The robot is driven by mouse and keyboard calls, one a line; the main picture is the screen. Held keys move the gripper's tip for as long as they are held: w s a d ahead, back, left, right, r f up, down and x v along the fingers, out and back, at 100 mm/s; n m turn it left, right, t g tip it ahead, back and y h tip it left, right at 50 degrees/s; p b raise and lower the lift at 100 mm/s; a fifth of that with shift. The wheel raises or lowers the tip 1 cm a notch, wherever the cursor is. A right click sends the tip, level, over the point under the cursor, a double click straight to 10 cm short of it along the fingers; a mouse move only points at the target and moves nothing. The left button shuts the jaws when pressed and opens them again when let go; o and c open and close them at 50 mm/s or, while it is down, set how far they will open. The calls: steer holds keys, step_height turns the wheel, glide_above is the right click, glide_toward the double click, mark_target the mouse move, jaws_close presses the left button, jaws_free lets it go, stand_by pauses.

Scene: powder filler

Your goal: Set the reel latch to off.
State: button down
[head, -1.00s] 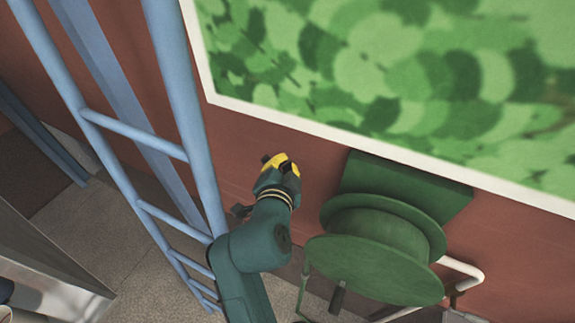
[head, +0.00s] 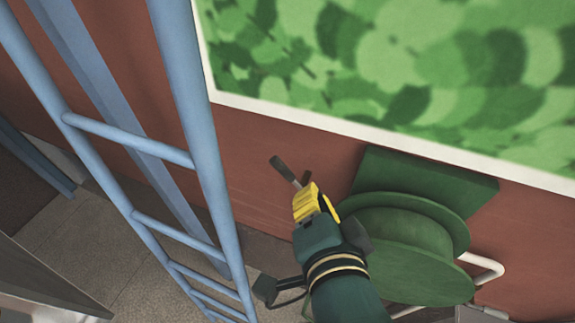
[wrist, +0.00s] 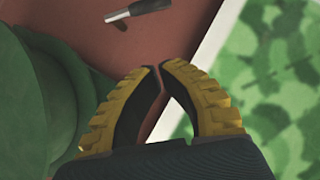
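The green hose reel (head: 405,250) is mounted on the red-brown wall; part of it fills the left of the wrist view (wrist: 40,100). A small lever with a dark handle (head: 281,166) and a metal shaft sticks out near the wall, left of the reel; I take it for the reel latch. It also shows at the top of the wrist view (wrist: 150,6). My gripper (head: 309,188) has yellow-backed fingers, beside the reel and just right of the lever. In the wrist view its fingertips (wrist: 161,69) meet with nothing between them, apart from the lever. The lever's base is partly hidden.
A blue ladder (head: 195,130) stands close on the left. A large white-framed green picture panel (head: 400,70) hangs above. A white pipe (head: 488,268) runs at the reel's right.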

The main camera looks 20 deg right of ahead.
mark_target(282, 169)
steer(key=a+f+p+x, duration=0.1)
steer(key=f+p+x, duration=0.1)
steer(key=x, duration=1)
steer(key=shift+a+p, duration=0.15)
steer(key=shift+p, duration=0.55)
steer(key=shift+f, duration=0.15)
